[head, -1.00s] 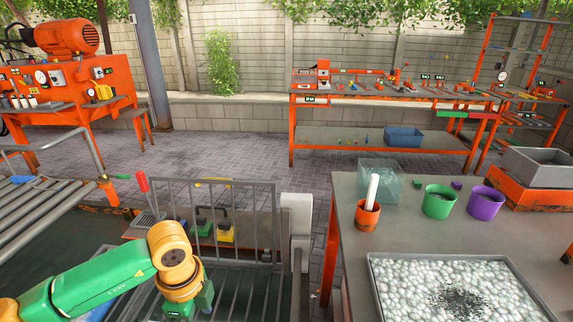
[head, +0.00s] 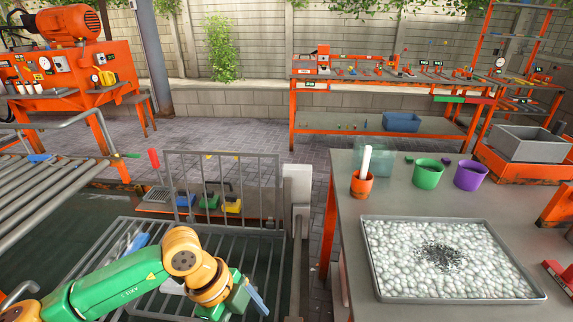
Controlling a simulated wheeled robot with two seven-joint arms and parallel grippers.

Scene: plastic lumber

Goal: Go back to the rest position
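My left arm comes in from the lower left, green with yellow joints. Its gripper (head: 238,303) is low over the metal grate (head: 225,235), at the bottom of the head view. A light blue piece (head: 257,301) shows at the gripper's far side; I cannot tell whether it is a finger or something held. The finger gap is hidden. My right gripper is not in view.
A grey table (head: 345,210) at right bears a tray of whitish pellets (head: 395,296), an orange cup (head: 361,184), a green pot (head: 428,173) and a purple pot (head: 469,175). Roller rails (head: 50,190) stand at left. Paved floor (head: 215,135) behind is clear.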

